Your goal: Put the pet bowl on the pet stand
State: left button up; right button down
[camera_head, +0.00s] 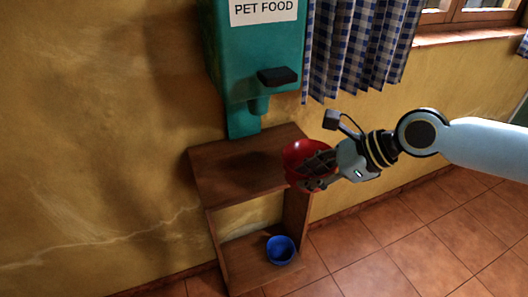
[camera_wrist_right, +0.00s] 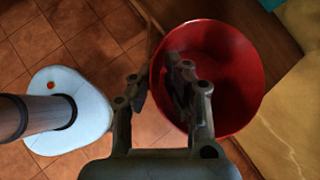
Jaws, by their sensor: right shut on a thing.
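The red pet bowl (camera_head: 299,154) is in my right gripper (camera_head: 316,172), at the right edge of the wooden pet stand's top (camera_head: 230,180) in the head view. In the right wrist view, the gripper (camera_wrist_right: 160,88) is shut on the wall of the bowl (camera_wrist_right: 235,75), one finger inside and one outside. The bowl's open side faces the wrist camera. I cannot tell whether the bowl touches the stand. The stand's top board is bare. My left gripper is not in view.
A blue bowl (camera_head: 280,249) sits on the stand's lower shelf (camera_head: 250,262). A green pet food dispenser (camera_head: 255,60) with a black lever (camera_head: 277,76) rises behind the stand top. A checked curtain (camera_head: 355,45) hangs to the right. Tiled floor (camera_head: 420,240) is clear at the right.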

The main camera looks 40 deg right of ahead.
jog(key=shift+m+h, duration=0.3)
jog(key=d, duration=0.3)
jog(key=d+f, duration=0.1)
jog(key=d, duration=0.1)
jog(key=shift+s+d, duration=0.15)
jog(key=shift+s, duration=0.2)
jog(key=shift+w, duration=0.4)
jog(key=shift+t, duration=0.3)
jog(key=w+a+b, duration=0.1)
jog(key=w+a, duration=0.1)
jog(key=w, duration=0.3)
jog(key=w+a+b, duration=0.1)
jog(key=w+a, duration=0.2)
jog(key=w, duration=0.2)
jog(key=w+a, duration=0.3)
jog(key=w, duration=0.2)
jog(key=shift+a+f+b, duration=0.1)
jog(key=shift+a+b, duration=0.05)
jog(key=shift+b, duration=0.25)
notch_tip(320, 180, down, 4)
jog(key=shift+s+r+b, duration=0.1)
jog(key=shift+r+b, duration=0.1)
jog(key=shift+b, duration=0.35)
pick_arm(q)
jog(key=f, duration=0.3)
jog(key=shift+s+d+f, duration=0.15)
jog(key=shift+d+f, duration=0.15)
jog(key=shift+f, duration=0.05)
pick_arm(e)
jog(key=shift+r, duration=0.1)
